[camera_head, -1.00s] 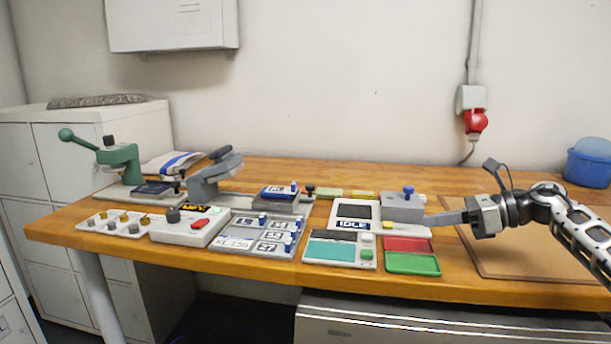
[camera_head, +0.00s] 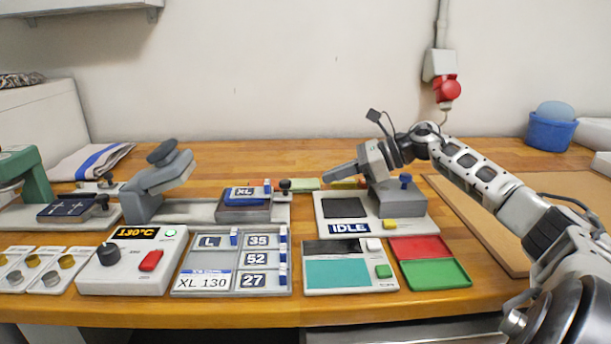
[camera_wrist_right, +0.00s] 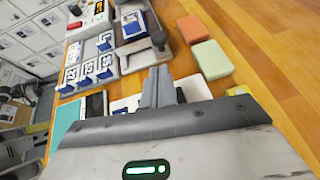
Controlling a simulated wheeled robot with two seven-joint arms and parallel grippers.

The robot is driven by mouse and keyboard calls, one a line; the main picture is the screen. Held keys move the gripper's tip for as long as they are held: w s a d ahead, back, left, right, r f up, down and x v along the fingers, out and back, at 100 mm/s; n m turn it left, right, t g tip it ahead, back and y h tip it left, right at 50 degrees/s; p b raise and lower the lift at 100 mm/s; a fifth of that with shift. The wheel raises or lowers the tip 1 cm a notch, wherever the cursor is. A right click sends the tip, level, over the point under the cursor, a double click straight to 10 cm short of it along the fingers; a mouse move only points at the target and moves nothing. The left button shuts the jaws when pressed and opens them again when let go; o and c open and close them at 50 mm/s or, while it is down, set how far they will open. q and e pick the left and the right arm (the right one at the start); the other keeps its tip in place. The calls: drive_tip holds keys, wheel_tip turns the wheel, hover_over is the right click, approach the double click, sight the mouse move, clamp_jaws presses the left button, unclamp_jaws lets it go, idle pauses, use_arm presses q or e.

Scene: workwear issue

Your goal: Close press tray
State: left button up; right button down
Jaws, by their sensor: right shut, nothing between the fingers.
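The heat press (camera_head: 160,182) is grey, with its upper arm tilted up at the left. Its press tray (camera_head: 243,212) is out to the right along the base and bears a blue piece marked XL (camera_head: 243,193). A black knob (camera_head: 285,186) stands at the tray's right end. My right gripper (camera_head: 328,175) is shut and empty, pointing left, a short way right of the knob and apart from it. In the wrist view the shut fingers (camera_wrist_right: 158,75) point toward the black knob (camera_wrist_right: 158,40). My left gripper is out of view.
A control box (camera_head: 133,260) reading 130°C stands in front of the press. An IDLE device (camera_head: 345,207) with a grey block (camera_head: 397,198) lies below my right gripper. Green and orange pads (camera_wrist_right: 212,60) lie behind the tray's right end.

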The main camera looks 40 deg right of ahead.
drive_tip(key=p+x, duration=0.1)
drive_tip(key=x, duration=0.2)
drive_tip(key=r+x, duration=0.1)
drive_tip(key=x, duration=0.2)
drive_tip(key=shift+w+a+p, duration=0.25)
drive_tip(key=shift+w+p, duration=0.1)
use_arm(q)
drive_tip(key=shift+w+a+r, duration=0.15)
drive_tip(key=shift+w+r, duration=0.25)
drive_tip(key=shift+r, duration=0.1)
